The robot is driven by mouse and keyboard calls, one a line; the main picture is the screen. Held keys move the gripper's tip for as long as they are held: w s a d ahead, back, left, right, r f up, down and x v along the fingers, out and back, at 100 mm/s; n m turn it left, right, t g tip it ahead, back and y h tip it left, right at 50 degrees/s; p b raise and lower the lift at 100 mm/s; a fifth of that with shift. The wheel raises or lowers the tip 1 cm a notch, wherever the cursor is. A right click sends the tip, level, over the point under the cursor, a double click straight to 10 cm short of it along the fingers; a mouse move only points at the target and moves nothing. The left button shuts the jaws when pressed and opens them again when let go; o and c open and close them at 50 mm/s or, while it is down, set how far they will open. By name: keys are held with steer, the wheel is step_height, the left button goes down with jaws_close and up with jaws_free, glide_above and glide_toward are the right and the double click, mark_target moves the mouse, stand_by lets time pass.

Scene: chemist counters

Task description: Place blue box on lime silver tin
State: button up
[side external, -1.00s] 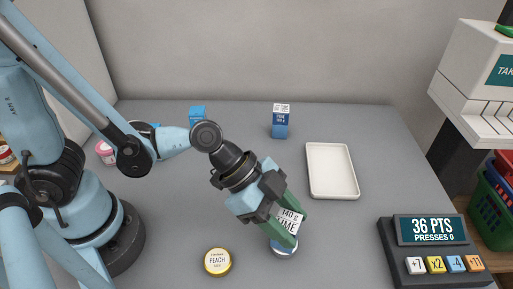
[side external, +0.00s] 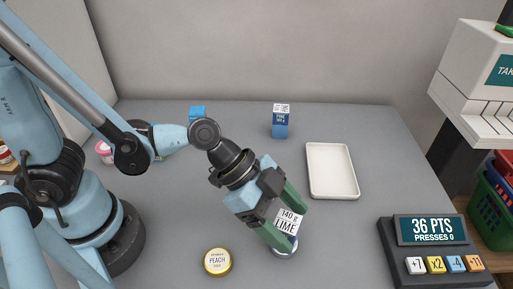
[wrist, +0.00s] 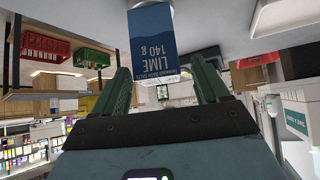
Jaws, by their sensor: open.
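The blue box (wrist: 152,40) reads "LIME 140 g" in the wrist view, where it stands just beyond and between the fingertips. In the side view, its white-labelled face (side external: 289,221) shows between my green fingers. The lime silver tin (side external: 285,249) is directly under it on the counter. The box appears to rest on the tin, slightly tilted in the picture; the near finger partly hides the contact. My gripper (side external: 286,222) is open around the box, with a gap on at least one side, and angled down from the upper left.
A yellow-lidded peach tin (side external: 217,262) stands left of the lime tin. An empty white tray (side external: 331,171) lies behind to the right. Blue boxes (side external: 281,121) (side external: 197,112) and a pink tin (side external: 104,149) are farther back. A points console (side external: 432,230) is at right.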

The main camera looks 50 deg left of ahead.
steer(key=shift+v, duration=5.75)
steer(key=w+a+n+t+y, duration=0.1)
steer(key=w+a+n+y, duration=0.2)
steer(key=a+n, duration=0.3)
steer(key=w+a+n+t+y, duration=0.2)
steer(key=a+n+y, duration=0.3)
steer(key=a, duration=0.5)
steer(key=w+n, duration=0.1)
steer(key=n, duration=0.1)
steer(key=shift+w+f+n+t, duration=0.25)
steer(key=shift+w+n+t, duration=0.05)
